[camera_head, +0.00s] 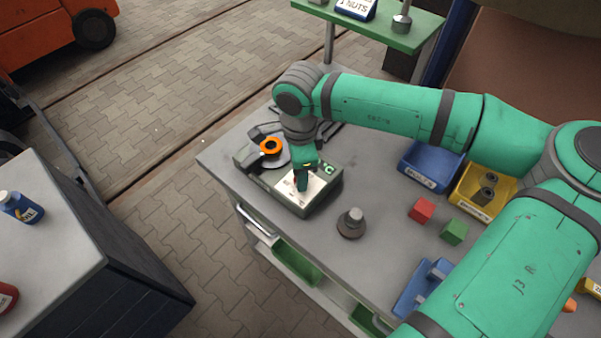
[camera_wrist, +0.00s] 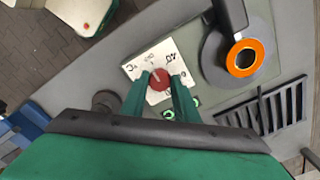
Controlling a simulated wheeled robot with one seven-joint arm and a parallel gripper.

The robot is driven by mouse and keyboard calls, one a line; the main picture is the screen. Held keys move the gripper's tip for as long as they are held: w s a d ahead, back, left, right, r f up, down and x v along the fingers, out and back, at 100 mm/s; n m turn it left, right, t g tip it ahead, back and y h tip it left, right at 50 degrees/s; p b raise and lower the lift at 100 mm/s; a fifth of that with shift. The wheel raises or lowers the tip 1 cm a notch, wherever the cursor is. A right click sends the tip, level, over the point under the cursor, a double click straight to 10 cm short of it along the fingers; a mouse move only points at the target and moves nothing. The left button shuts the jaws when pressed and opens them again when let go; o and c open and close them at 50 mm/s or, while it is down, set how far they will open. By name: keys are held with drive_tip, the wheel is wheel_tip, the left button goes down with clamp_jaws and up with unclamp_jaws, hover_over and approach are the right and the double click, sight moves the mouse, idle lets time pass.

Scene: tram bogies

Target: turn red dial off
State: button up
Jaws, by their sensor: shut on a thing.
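The red dial (camera_wrist: 160,79) sits on a white plate (camera_wrist: 137,64) with printed marks, on top of a grey-green box (camera_head: 264,186) on the workbench. My gripper (camera_wrist: 161,84) is over the plate, with its green fingers on either side of the dial, shut on it. In the head view my gripper (camera_head: 302,182) reaches down onto the box and hides the dial. A pale pointer line shows on the dial; the printed marks are partly covered by the fingers, so I cannot read its exact setting.
An orange ring (camera_head: 271,146) on a dark round part is beside the plate. A grey knobbed weight (camera_head: 351,222), red block (camera_head: 422,209), green block (camera_head: 455,232), blue bin (camera_head: 431,166) and yellow bin (camera_head: 480,193) stand on the bench (camera_head: 311,235). Slots (camera_wrist: 262,110) lie near the ring.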

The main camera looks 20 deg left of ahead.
idle(0.4)
drive_tip(key=o, duration=1.1)
drive_tip(key=shift+c, duration=0.2)
drive_tip(key=shift+r, duration=0.15)
wheel_tip(320, 180, up, 11)
drive_tip(key=shift+f, duration=0.2)
